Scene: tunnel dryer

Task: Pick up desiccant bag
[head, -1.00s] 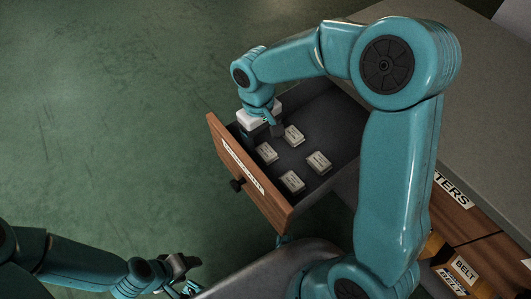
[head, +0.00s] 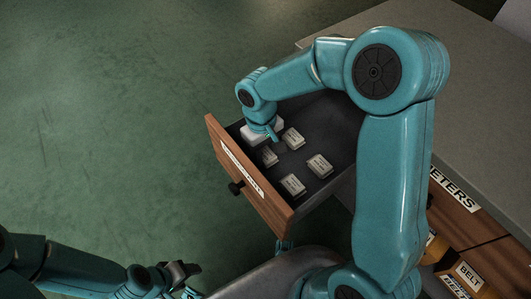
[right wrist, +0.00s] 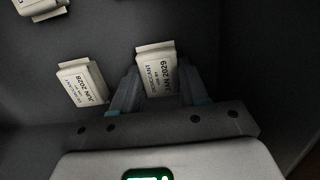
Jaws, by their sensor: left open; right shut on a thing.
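Several small white desiccant bags lie in the open drawer. In the right wrist view, my right gripper (right wrist: 158,88) is shut on a desiccant bag (right wrist: 157,65) printed JAN 2029, with one finger on each side. In the head view, my right gripper (head: 271,143) is low in the drawer by the leftmost bag (head: 270,158). Other bags lie apart from it, among them one (head: 320,166) at the right and one (head: 293,185) near the front. A bag (right wrist: 83,83) printed JUN 2028 lies beside the held one. My left gripper (head: 190,281) is open and empty, outside the drawer.
The drawer has a wooden front (head: 250,180) with a dark knob and a label, and dark inner walls that stand close around my right gripper. A grey-topped cabinet (head: 470,110) is at the right. Green floor (head: 100,120) is clear at the left.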

